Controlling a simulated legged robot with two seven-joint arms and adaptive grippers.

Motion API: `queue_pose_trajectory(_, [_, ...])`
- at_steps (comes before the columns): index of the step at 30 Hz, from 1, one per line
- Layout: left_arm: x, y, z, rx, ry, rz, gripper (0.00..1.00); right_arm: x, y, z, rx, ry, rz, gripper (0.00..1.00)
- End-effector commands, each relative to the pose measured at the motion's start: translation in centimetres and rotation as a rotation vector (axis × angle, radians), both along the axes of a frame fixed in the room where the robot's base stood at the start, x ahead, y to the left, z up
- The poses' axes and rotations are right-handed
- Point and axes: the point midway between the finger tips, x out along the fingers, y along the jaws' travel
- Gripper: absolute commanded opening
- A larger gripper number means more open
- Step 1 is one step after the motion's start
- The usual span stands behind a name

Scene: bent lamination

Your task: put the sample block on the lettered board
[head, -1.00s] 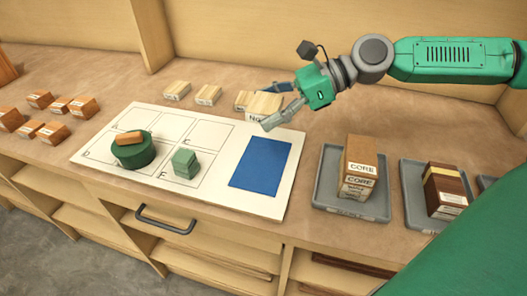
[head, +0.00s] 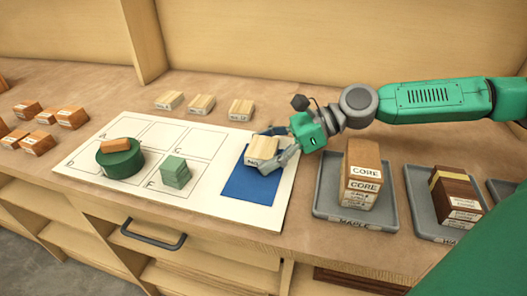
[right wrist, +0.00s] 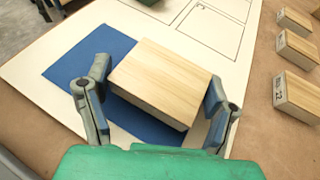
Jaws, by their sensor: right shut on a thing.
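The lettered board (head: 205,205) is a white sheet with outlined, lettered cells and a blue rectangle (head: 240,188) at its right. My right gripper (head: 272,148) is shut on a pale wood sample block (head: 262,150) with a label on its front. The block is over the blue rectangle and hides part of it; I cannot tell whether it touches. My left gripper is not in view.
Grey trays (head: 326,210) with stacked blocks are at right.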

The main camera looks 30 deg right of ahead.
Motion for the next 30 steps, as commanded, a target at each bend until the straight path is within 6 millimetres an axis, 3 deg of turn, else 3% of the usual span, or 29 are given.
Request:
queue_pose_trajectory(15, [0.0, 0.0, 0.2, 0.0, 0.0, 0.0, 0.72, 0.0, -0.2, -1.3, 0.001, 0.002, -0.001, 0.47])
queue_pose_trajectory(16, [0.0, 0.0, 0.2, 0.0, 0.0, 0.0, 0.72, 0.0, -0.2, -1.3, 0.001, 0.003, 0.0, 0.83])
queue_pose_trajectory(17, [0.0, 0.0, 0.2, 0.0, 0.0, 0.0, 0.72, 0.0, -0.2, -1.4, 0.0, 0.003, 0.0, 0.94])
queue_pose_trajectory(18, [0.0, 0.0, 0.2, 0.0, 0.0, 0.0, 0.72, 0.0, -0.2, -1.4, 0.001, 0.004, -0.001, 0.98])
queue_pose_trajectory(30, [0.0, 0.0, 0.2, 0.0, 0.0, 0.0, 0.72, 0.0, -0.1, -1.2, 0.001, 0.002, -0.001, 0.98])
